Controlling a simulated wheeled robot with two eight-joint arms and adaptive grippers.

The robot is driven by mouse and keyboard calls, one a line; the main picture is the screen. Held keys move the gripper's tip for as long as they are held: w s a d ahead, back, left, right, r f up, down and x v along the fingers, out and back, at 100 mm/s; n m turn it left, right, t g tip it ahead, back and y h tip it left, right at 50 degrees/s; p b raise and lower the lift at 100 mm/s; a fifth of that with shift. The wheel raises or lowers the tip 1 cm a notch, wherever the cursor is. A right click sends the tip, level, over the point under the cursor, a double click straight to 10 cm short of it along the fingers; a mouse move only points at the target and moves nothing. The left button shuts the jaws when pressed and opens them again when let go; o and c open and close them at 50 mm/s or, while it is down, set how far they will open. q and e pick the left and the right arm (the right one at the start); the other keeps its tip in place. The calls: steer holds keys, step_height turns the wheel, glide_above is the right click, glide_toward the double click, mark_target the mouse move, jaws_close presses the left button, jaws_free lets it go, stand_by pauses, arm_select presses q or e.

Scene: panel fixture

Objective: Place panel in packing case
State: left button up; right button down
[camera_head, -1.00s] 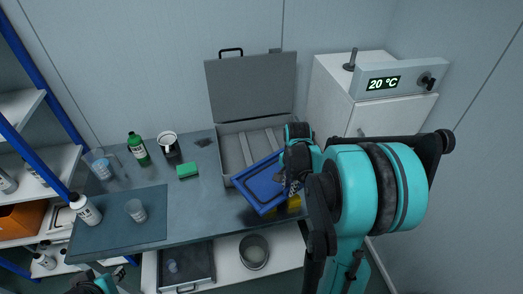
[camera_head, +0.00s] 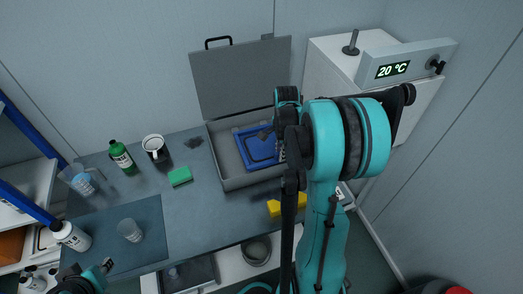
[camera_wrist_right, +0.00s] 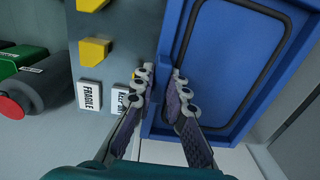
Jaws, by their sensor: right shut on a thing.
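The blue panel (camera_head: 258,147) with a dark inset outline is over the interior of the open grey packing case (camera_head: 217,153), within its walls in the head view. I cannot tell whether it touches the case floor. My right gripper (camera_head: 280,146) is at the panel's right side, partly hidden by my arm. In the right wrist view the right gripper (camera_wrist_right: 161,88) is shut on the edge of the panel (camera_wrist_right: 232,60), one finger on each side. My left gripper (camera_head: 100,272) shows only partly at the lower left edge; its fingers are unclear.
Yellow blocks (camera_head: 274,208) lie in front of the case. A green sponge (camera_head: 180,176), mug (camera_head: 155,147) and green bottle (camera_head: 121,156) stand to its left. The raised case lid (camera_head: 240,78) is behind. A white cabinet (camera_head: 331,61) with a display stands at the right.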

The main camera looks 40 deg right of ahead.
mark_target(266, 147)
steer(key=w+f, duration=0.1)
steer(key=w, duration=0.1)
steer(key=w+f+b, duration=0.1)
steer(key=w+f, duration=0.1)
steer(key=w, duration=0.1)
steer(key=w+f, duration=0.1)
steer(key=w, duration=0.1)
steer(key=shift+w+f+b, duration=0.25)
steer(key=shift+f+b, duration=0.1)
steer(key=shift+w+f, duration=0.25)
steer(key=shift+w, duration=0.15)
steer(key=shift+f+b, duration=0.85)
steer(key=shift+f, duration=1.15)
steer(key=shift+r, duration=0.1)
steer(key=shift+f, duration=0.2)
steer(key=c, duration=1.5)
jaws_free()
steer(key=shift+c, duration=0.2)
steer(key=shift+r, duration=0.1)
